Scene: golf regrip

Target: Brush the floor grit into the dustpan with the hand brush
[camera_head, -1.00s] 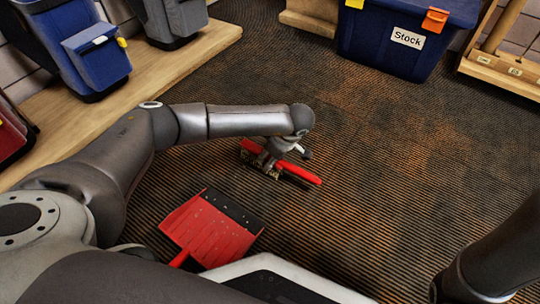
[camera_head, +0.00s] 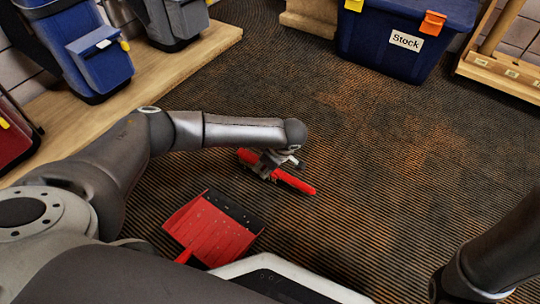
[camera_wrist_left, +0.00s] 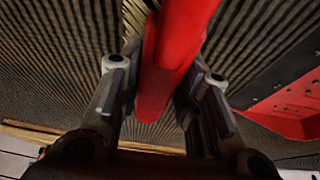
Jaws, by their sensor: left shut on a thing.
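My left gripper (camera_head: 274,165) is shut on the red hand brush (camera_head: 295,182), just above or at the ribbed floor. In the left wrist view the brush's red handle (camera_wrist_left: 162,75) lies between the two fingers of my left gripper (camera_wrist_left: 160,100). The bristles are mostly hidden in the head view. The red dustpan (camera_head: 212,228) with a dark front lip lies on the floor nearer to me, its open edge facing the brush; part of it shows in the left wrist view (camera_wrist_left: 288,105). Small specks lie on the pan. I cannot clearly tell grit from the floor's mottling. My right gripper is out of view.
A blue Stock bin (camera_head: 405,30) with orange and yellow clips stands at the back. A wooden rack (camera_head: 505,70) is at the right. Blue and grey golf bags (camera_head: 85,45) stand on a wooden platform (camera_head: 120,95) at the left. The floor at centre right is clear.

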